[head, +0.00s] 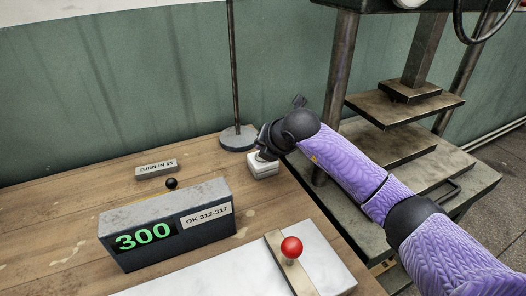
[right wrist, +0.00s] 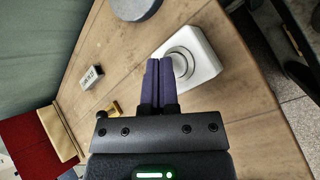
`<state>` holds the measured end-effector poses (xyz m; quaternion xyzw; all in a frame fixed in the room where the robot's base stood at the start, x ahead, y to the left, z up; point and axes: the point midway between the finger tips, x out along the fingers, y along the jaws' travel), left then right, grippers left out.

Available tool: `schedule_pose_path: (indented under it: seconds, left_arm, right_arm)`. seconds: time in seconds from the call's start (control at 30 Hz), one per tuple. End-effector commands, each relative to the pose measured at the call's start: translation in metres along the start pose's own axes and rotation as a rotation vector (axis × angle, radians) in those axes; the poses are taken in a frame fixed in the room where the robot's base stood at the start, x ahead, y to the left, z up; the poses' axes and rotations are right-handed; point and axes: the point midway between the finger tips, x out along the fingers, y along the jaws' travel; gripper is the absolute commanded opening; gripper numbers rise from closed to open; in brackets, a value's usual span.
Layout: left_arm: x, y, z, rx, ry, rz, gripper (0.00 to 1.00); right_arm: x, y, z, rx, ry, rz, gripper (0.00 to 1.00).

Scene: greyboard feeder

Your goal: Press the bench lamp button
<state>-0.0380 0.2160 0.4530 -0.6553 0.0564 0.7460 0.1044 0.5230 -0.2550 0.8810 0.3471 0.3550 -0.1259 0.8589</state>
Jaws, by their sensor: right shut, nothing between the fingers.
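A small white box with a round button (head: 263,168) sits on the wooden bench beside the lamp's round base (head: 238,139). The button box also shows in the right wrist view (right wrist: 205,52), with a ring around its round top. My right gripper (head: 264,154) is shut and empty, right over the box. In the right wrist view its closed fingertips (right wrist: 159,62) overlap the left edge of the round button. I cannot tell whether they touch it, and part of the button is hidden. My left gripper is not in view.
A grey display box (head: 165,226) reading 300 stands at the front left. A small sign (head: 156,168) lies behind it. A red ball knob (head: 291,248) stands on a plate at the front. A metal press (head: 400,150) stands to the right, close to my right arm.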

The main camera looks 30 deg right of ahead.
Motion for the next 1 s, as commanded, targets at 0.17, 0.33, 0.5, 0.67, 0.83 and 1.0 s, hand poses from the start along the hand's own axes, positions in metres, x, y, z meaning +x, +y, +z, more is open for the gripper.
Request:
schedule_pose_path:
  seconds: [0.17, 0.33, 0.5, 0.67, 0.83, 1.0]
  left_arm:
    - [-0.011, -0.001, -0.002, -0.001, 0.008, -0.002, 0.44]
    - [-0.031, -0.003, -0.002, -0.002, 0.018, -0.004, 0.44]
    - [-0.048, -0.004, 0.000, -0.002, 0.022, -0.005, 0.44]
    - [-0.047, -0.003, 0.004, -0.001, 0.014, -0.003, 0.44]
    - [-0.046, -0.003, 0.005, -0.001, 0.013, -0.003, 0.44]
    - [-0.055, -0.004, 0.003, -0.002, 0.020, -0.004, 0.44]
  right_arm:
    - [-0.010, 0.007, 0.007, 0.000, -0.002, 0.002, 0.00]
    - [-0.028, 0.021, 0.021, 0.001, -0.003, 0.002, 0.00]
    - [-0.044, 0.032, 0.032, 0.001, -0.003, 0.003, 0.00]
    - [-0.042, 0.031, 0.031, 0.001, 0.000, 0.000, 0.00]
    - [-0.042, 0.030, 0.030, 0.000, 0.000, 0.000, 0.00]
    - [-0.050, 0.036, 0.036, 0.000, -0.004, 0.004, 0.00]
